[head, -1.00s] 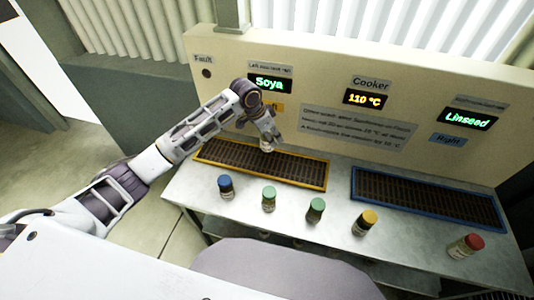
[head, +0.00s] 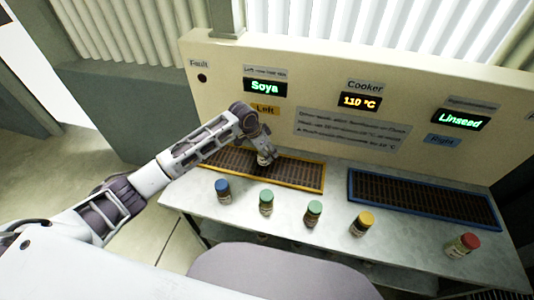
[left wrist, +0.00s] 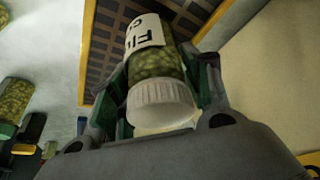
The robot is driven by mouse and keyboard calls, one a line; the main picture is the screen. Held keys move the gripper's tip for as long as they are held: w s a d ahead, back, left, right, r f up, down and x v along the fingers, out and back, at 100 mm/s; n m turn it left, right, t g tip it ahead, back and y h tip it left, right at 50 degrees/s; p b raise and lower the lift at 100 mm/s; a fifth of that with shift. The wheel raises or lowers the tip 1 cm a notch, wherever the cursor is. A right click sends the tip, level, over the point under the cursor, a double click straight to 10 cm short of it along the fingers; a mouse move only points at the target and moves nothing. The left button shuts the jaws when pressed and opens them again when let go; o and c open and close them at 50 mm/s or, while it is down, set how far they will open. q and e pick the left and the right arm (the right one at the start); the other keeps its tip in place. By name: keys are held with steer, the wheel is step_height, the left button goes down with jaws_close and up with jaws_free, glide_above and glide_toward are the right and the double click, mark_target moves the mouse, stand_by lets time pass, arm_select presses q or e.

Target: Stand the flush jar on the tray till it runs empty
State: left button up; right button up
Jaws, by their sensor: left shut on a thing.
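The flush jar (left wrist: 156,66) has a white ridged lid, green-yellow contents and a pale label reading "Fl…", partly cut off. My left gripper (head: 264,153) is shut on it, with a finger on each side in the left wrist view. In the head view the jar (head: 264,160) is small and partly hidden by the fingers. It is at the yellow-rimmed left tray (head: 322,181), a dark slatted grid below the "Left" sign. The tray's yellow rim also shows in the left wrist view (left wrist: 87,58). I cannot tell whether the jar's base touches the grid.
Along the bench front stand jars with a blue lid (head: 222,186), green lids (head: 266,197) (head: 314,208), a yellow lid (head: 365,219) and a red lid (head: 468,241). A blue-rimmed tray (head: 350,186) lies right. The panel (head: 230,62) reads Soya, 110 °C, Linseed.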

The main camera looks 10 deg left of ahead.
arm_select(q)
steer(key=shift+f, duration=0.95)
steer(key=shift+f, duration=0.15)
steer(key=o, duration=1.2)
steer(key=v, duration=1.2)
steer(key=shift+w+d, duration=0.1)
